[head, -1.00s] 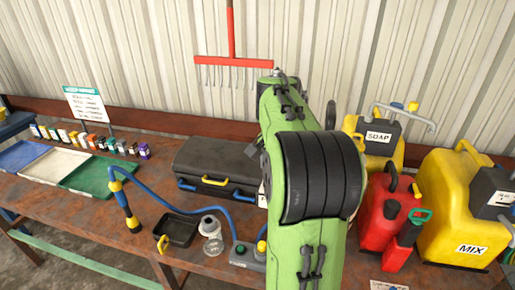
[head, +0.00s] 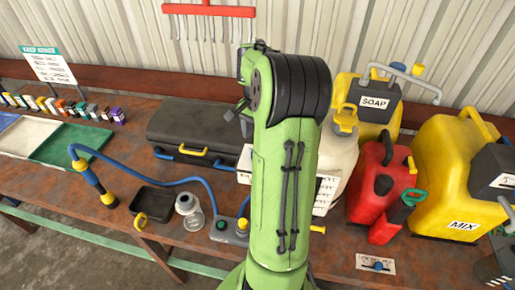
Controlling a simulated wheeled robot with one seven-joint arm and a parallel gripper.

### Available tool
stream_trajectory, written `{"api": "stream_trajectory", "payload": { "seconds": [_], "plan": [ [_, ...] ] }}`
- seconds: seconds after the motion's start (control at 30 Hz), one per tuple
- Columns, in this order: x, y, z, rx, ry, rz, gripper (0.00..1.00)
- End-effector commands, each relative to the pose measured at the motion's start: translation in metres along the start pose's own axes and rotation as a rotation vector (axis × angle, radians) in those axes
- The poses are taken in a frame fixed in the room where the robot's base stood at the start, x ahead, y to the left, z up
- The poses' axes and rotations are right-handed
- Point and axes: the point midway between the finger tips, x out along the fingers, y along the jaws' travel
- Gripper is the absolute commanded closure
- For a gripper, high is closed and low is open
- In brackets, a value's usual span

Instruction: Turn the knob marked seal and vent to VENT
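I cannot read a knob marked seal and vent anywhere in the head view. A small white plate (head: 376,264) with a dark blue knob or slider lies at the front edge of the bench, and its lettering is too small to read surely. A white jug (head: 340,160) with a yellow cap stands behind my green arm, which hides much of it. A white label with small print shows on the jug's lower part, partly covered. My arm rises through the middle of the view, and my gripper is out of sight.
A red can (head: 371,190), a yellow SOAP jug (head: 352,92) and a yellow MIX jug (head: 440,170) crowd the right. A black case (head: 195,130), a black tray (head: 153,203), a glass jar (head: 192,220) and a blue hose stand left.

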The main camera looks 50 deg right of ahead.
Motion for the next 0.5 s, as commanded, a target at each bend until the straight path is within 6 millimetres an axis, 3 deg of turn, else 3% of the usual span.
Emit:
{"api": "stream_trajectory", "payload": {
  "seconds": [0.2, 0.5],
  "plan": [
    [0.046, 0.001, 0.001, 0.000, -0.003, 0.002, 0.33],
    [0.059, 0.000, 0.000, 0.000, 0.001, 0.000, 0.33]
  ]
}}
